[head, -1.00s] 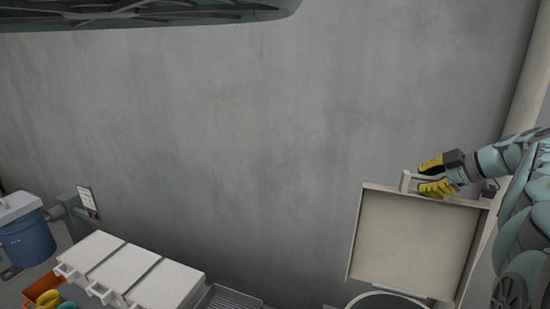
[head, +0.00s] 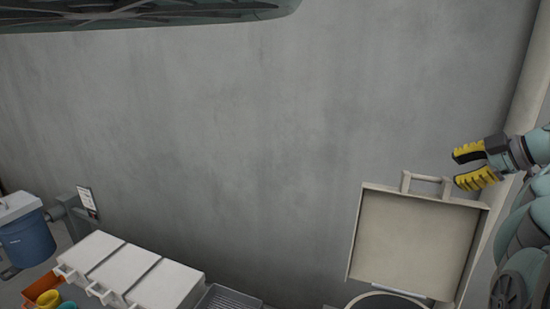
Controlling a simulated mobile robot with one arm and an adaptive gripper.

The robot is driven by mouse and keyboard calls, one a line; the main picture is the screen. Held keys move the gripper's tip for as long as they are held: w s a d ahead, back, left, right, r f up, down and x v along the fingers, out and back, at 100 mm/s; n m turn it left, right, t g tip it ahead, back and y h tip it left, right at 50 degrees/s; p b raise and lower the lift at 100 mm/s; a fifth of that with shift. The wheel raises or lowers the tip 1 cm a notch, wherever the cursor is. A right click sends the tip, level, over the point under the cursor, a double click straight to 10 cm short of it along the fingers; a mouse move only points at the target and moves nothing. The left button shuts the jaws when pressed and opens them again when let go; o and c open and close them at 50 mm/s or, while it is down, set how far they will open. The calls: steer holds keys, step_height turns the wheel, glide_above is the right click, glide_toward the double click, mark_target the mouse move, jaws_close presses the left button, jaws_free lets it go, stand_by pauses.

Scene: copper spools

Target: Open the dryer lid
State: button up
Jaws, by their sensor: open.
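The dryer lid (head: 415,240) is a beige square panel at the lower right. It stands raised, close to upright, with its inner face showing. Its handle (head: 427,179) is a beige bar on the upper edge. The round opening of the dryer (head: 388,302) shows below the lid, cut off by the bottom of the picture. My gripper (head: 466,167), with yellow and black fingers, is open and empty. It is to the right of and a little above the handle, apart from it in the picture.
A grey wall (head: 250,130) fills the background. A grey ribbed tray (head: 228,299) lies between the boxes and the dryer.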

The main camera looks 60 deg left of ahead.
steer(key=shift+v, duration=1.9)
steer(key=shift+f, duration=0.1)
